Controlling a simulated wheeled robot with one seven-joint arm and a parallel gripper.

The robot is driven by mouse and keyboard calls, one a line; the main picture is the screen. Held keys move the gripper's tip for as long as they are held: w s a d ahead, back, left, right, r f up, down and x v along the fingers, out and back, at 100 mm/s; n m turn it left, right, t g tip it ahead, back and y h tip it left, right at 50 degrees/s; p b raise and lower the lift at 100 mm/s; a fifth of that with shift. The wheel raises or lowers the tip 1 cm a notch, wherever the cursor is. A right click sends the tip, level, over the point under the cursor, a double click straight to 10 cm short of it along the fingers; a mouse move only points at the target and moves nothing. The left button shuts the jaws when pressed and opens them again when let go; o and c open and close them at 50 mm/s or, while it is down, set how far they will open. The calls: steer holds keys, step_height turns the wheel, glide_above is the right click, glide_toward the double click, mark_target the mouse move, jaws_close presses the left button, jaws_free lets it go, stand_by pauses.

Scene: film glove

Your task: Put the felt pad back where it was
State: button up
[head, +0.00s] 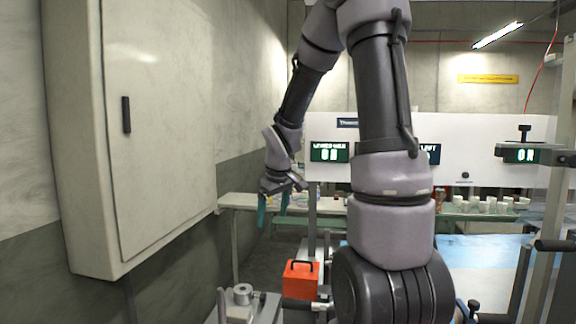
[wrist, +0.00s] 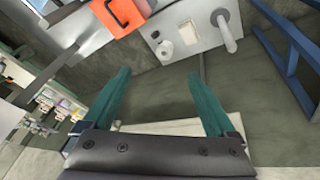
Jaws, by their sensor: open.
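My gripper (head: 273,208) hangs left of centre in the head view, its two teal fingers pointing down. In the wrist view my gripper (wrist: 160,76) is open, with nothing between its fingers. A small pale, flat rectangle (wrist: 188,33) lies on a grey plate (wrist: 208,42) beyond the fingertips. It may be the felt pad, but I cannot tell for sure. I see no other clear felt pad in either view.
An orange box (head: 301,281) with a black handle stands below my gripper, near a grey cylindrical fixture (head: 243,294). A wall cabinet (head: 160,130) is at left. A bench (head: 470,216) with several white cups is behind.

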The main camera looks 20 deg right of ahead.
steer(key=s+a+r+m+t+y, duration=0.2)
steer(key=s+r+m, duration=0.6)
steer(key=s+r, duration=0.9)
steer(key=s+a+t, duration=0.1)
steer(key=s, duration=0.1)
steer(key=shift+s+a, duration=0.3)
steer(key=shift+a, duration=0.05)
